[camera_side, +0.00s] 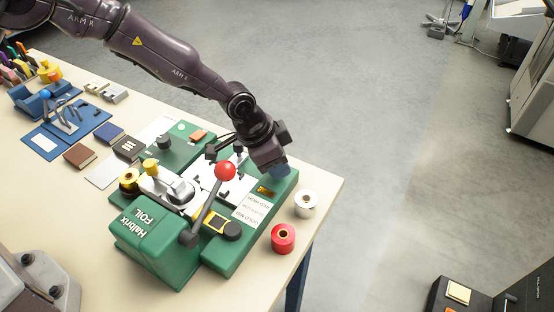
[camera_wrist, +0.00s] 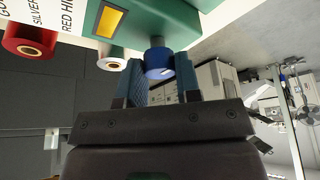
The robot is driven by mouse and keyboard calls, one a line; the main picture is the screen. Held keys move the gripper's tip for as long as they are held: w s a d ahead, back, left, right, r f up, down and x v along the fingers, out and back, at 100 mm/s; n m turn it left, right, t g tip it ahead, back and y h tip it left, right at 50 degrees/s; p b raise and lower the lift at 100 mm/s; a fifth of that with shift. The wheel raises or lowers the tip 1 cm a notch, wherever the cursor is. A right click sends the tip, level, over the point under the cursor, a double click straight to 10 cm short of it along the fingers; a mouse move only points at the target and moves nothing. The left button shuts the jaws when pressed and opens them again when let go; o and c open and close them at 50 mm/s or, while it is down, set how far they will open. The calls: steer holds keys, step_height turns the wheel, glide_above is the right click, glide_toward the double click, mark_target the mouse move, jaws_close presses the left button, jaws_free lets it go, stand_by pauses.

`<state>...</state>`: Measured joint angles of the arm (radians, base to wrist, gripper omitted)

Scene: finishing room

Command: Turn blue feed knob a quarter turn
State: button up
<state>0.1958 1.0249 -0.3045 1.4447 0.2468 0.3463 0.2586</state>
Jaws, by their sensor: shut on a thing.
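The blue feed knob (camera_wrist: 158,64) sticks out from the green foil machine (camera_wrist: 160,18) in the wrist view. A short pale mark shows on its face. My gripper (camera_wrist: 161,75) has one finger on each side of the knob and is shut on it. In the side view, my gripper (camera_side: 272,160) reaches down to the far right end of the green machine (camera_side: 165,245). A blue patch shows under the jaws there, and the jaws hide most of that spot.
A red-handled lever (camera_side: 225,171) rises from the machine, left of my gripper. A white roll (camera_side: 306,204) and a red roll (camera_side: 283,238) stand on the bench near its right edge. A blue tool (camera_side: 45,95) and small blocks lie at the left. Beyond the bench is open floor.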

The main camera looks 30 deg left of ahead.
steer(key=o, duration=0.9)
steer(key=v, duration=1.3)
steer(key=s+a+r+n+y, duration=0.1)
steer(key=s+a+r+n, duration=0.2)
steer(key=s+a+r, duration=0.2)
steer(key=s+a+r+n+t+y, duration=0.1)
steer(key=s+a+r+n, duration=0.2)
steer(key=s, duration=0.9)
steer(key=s+a+r+n+t+y, duration=0.1)
steer(key=s+a+r+n, duration=0.2)
steer(key=s+a+r, duration=0.6)
steer(key=shift+a, duration=1.4)
